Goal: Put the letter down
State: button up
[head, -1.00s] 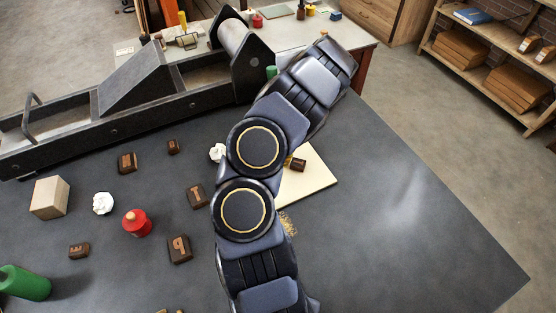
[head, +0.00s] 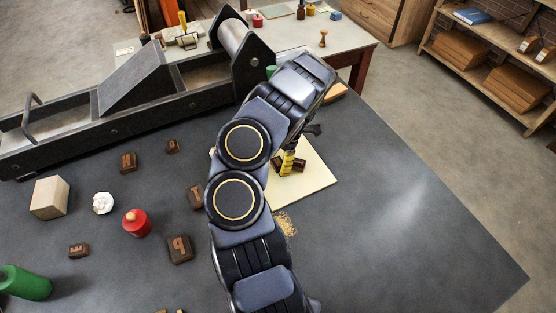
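Brown wooden letter blocks lie on the dark table, among them one marked like a 9 or P (head: 180,249), one marked E (head: 79,250) and one partly behind my arm (head: 195,196). A cream board (head: 315,187) lies right of my arm. A dark brown block (head: 299,166) shows on or just over it. A narrow yellow and black piece (head: 288,162) stands beside this block; I cannot tell if it is part of my gripper. My gripper (head: 303,140) is over the board's far side, mostly hidden by my arm. Its opening and any grip do not show.
A long dark metal press (head: 110,115) with a roller runs along the back left. A red bottle (head: 137,223), a green cylinder (head: 25,283), a wooden cube (head: 49,198) and crumpled paper (head: 103,203) stand at left. The table's right side is clear. Golden crumbs (head: 286,224) lie near my arm.

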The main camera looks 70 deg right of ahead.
dwell(0.3)
jog(key=v, duration=1.2)
jog(key=w+a+r+y, duration=0.1)
jog(key=w+a+r, duration=0.3)
jog(key=w, duration=0.3)
jog(key=w+a+r, duration=0.3)
jog(key=w+r, duration=0.1)
jog(key=w, duration=0.2)
jog(key=w+a+r+g, duration=0.1)
jog(key=w+a+r, duration=0.3)
jog(key=a, duration=0.5)
jog(key=w+a+r+g, duration=0.1)
jog(key=w+a+r, duration=0.3)
jog(key=a, duration=0.6)
jog(key=s+a+r+m+g+h, duration=0.3)
jog(key=s+a, duration=0.4)
jog(key=a, duration=0.6)
jog(key=s+a+m, duration=0.2)
jog(key=s+m, duration=0.1)
jog(key=s, duration=0.3)
jog(key=s+a+f+m+h, duration=0.1)
jog(key=s+a+m, duration=0.1)
jog(key=s, duration=0.4)
jog(key=shift+m, duration=0.5)
